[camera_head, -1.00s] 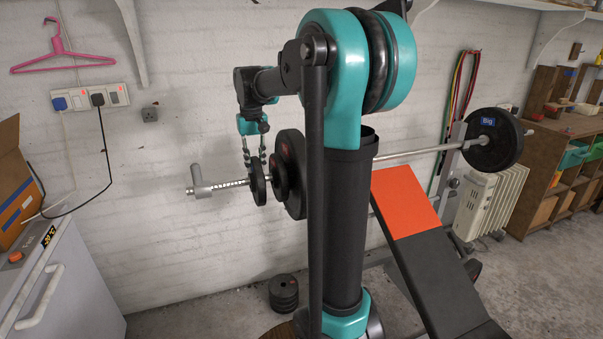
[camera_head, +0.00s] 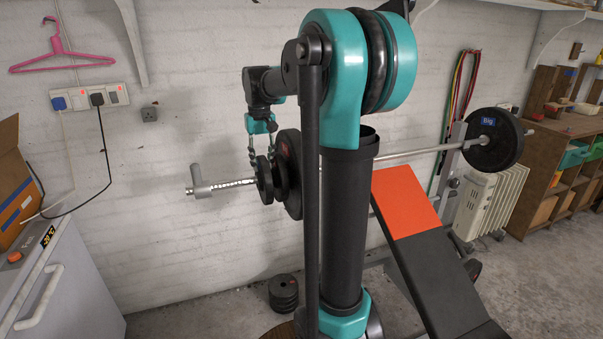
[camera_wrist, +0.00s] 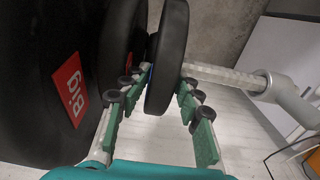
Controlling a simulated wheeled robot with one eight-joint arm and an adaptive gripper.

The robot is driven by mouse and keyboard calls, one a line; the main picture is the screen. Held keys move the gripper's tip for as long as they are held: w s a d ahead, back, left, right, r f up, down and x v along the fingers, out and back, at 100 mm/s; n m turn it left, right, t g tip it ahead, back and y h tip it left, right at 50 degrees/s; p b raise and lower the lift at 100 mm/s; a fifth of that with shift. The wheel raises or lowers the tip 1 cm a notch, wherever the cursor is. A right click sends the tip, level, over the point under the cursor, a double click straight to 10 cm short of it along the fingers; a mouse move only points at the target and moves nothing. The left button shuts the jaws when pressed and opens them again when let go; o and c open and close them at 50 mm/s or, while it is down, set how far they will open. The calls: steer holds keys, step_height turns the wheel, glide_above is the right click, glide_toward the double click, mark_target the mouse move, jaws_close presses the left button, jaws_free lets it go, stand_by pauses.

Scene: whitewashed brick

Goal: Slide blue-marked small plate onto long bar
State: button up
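The blue-marked small plate (camera_wrist: 166,62) is a thin black disc on the long bar (camera_head: 229,184), hanging upright. A bit of blue shows at its left face in the wrist view. In the head view the small plate (camera_head: 263,181) is beside a larger black plate, close to it; I cannot tell if they touch. My gripper (camera_head: 262,153) is above the bar with its fingers either side of the small plate. In the wrist view my gripper (camera_wrist: 158,92) is open, with a gap between the left finger and the plate.
Larger black plates with a red label (camera_head: 290,172) stand inward on the bar. The bar's outer end has a grey collar with a handle (camera_head: 199,180). A bench with an orange pad (camera_head: 404,200) stands right. Spare plates (camera_head: 283,293) are on the floor.

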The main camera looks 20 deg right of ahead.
stand_by(0.4)
step_height(320, 180, up, 12)
stand_by(0.5)
steer(key=shift+s, duration=0.15)
